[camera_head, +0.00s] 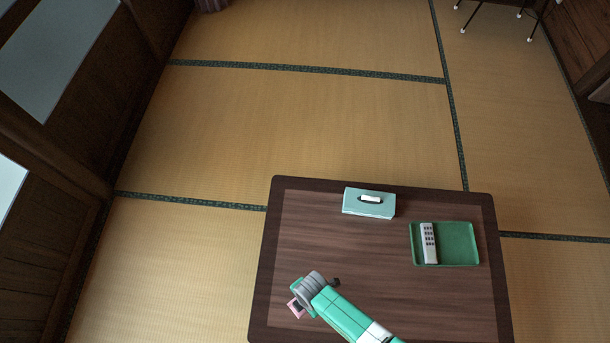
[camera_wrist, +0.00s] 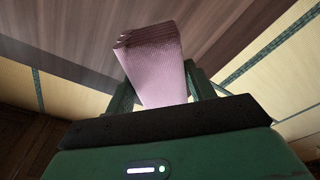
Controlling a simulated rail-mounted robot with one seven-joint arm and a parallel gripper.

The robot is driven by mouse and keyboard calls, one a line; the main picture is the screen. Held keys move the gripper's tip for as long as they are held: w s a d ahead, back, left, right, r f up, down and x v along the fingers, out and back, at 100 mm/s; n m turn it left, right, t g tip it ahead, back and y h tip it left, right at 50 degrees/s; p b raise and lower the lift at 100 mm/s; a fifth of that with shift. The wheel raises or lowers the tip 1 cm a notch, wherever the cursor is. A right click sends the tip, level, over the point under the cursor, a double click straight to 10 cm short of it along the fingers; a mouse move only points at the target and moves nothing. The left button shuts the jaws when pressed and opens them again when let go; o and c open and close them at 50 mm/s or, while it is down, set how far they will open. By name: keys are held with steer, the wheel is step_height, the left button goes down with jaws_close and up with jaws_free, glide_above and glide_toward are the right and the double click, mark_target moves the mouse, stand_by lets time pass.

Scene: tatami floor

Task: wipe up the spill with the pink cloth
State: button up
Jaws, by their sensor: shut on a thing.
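My gripper (camera_wrist: 160,88) is shut on the pink cloth (camera_wrist: 155,62), which looks folded and stands up between the two green fingers in the wrist view. In the head view a small pink part of the cloth (camera_head: 296,308) shows beside my gripper, over the left front part of the dark wooden table (camera_head: 340,245). I cannot tell whether the cloth touches the table top. No spill is clearly visible in either view; my arm hides part of the table.
A teal tissue box (camera_head: 357,207) stands at the table's back edge. A green tray (camera_head: 457,256) with a white remote (camera_head: 428,242) in it lies at the right. The table's middle and left are clear. Tatami floor (camera_head: 270,130) surrounds the table.

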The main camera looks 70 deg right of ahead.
step_height(320, 180, down, 7)
steer(key=b, duration=0.5)
steer(key=shift+b, duration=0.3)
steer(key=shift+s+d+f+p, duration=0.1)
steer(key=shift+s+d+p, duration=0.1)
steer(key=shift+s+p, duration=0.25)
steer(key=shift+c, duration=0.4)
steer(key=s, duration=0.2)
steer(key=shift+s+d, duration=0.25)
steer(key=shift+s, duration=0.1)
steer(key=shift+s+f, duration=0.1)
steer(key=shift+w+a+b, duration=0.2)
steer(key=shift+w, duration=0.8)
steer(key=shift+w+a+b, duration=0.15)
steer(key=shift+w+a, duration=0.05)
steer(key=shift+w, duration=0.75)
step_height(320, 180, up, 3)
steer(key=shift+w+a+r+p, duration=0.1)
steer(key=shift+r+p, duration=0.1)
steer(key=shift+p, duration=0.85)
steer(key=shift+s+r+p, duration=0.2)
steer(key=shift+r+p, duration=0.45)
steer(key=shift+w+r+p, duration=0.15)
steer(key=shift+r+p, duration=1.7)
steer(key=shift+r, duration=0.15)
